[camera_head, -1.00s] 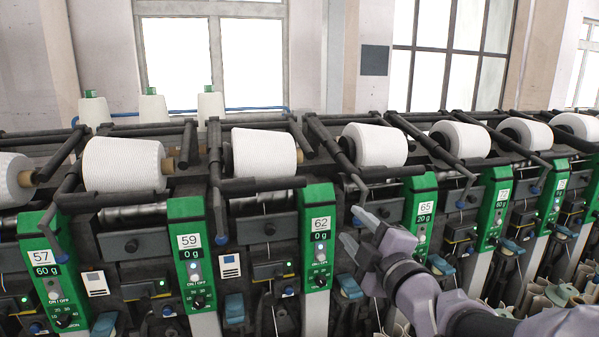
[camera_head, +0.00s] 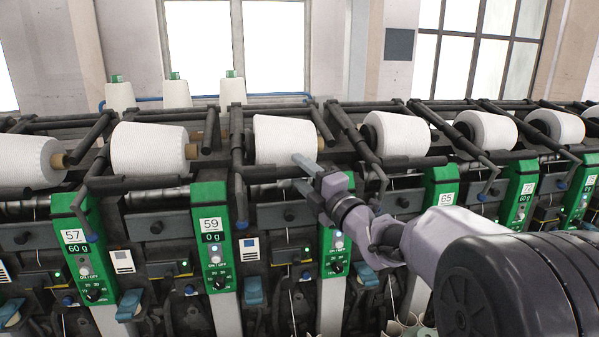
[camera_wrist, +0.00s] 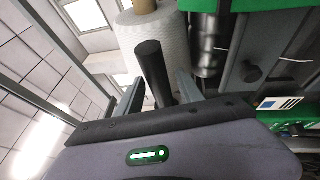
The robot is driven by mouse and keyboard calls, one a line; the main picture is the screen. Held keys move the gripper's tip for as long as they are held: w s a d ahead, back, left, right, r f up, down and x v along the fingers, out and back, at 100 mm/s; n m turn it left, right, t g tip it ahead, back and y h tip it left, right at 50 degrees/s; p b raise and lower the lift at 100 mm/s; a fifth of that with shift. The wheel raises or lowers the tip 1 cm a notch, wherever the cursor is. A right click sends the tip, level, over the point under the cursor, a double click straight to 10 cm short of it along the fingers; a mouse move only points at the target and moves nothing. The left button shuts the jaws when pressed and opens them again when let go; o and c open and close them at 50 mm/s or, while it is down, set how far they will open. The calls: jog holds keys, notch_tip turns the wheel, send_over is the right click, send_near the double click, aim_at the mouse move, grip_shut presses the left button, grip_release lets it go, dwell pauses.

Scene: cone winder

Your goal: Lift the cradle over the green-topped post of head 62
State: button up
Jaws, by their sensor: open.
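The green-topped post of head 62 (camera_head: 334,262) stands right of post 59. My gripper covers its number plate in the head view. The cradle's dark handle bar (camera_head: 258,174) runs level in front of a white yarn cone (camera_head: 280,138), left of and above this post. My gripper (camera_head: 290,171) is open at the right part of the bar, with one finger above it and one below. In the wrist view the dark bar (camera_wrist: 150,62) lies between the two fingers, with visible gaps, and the white cone (camera_wrist: 143,32) is behind it.
Post 59 (camera_head: 212,235) is to the left and post 65 (camera_head: 438,195) to the right. Similar cones and cradle arms line the machine on both sides. Several small cones (camera_head: 176,93) stand on top at the back.

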jog(key=shift+w+a+r, duration=0.1)
jog(key=shift+w+a, duration=0.2)
grip_shut()
dwell(1.3)
